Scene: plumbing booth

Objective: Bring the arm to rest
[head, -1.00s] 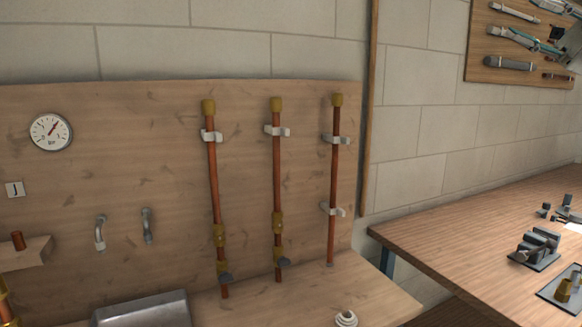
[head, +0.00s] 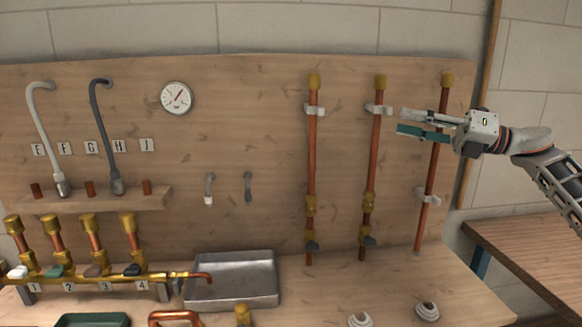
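My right gripper (head: 400,121) is at the right of the head view, its arm coming in from the right edge. Its light grey upper finger and teal lower finger point left and stand apart with a gap, with nothing visible between them. It shows in front of the rightmost copper pipe (head: 430,190), covering part of its upper length. I cannot tell its distance from the pipe. My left gripper is not in view.
Two more copper pipes, the middle one (head: 374,150) and the left one (head: 312,155), stand on the wooden board. A metal tray (head: 232,280), a brass valve manifold (head: 95,280) and white coils (head: 427,311) are below. A wooden bench (head: 530,250) is at right.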

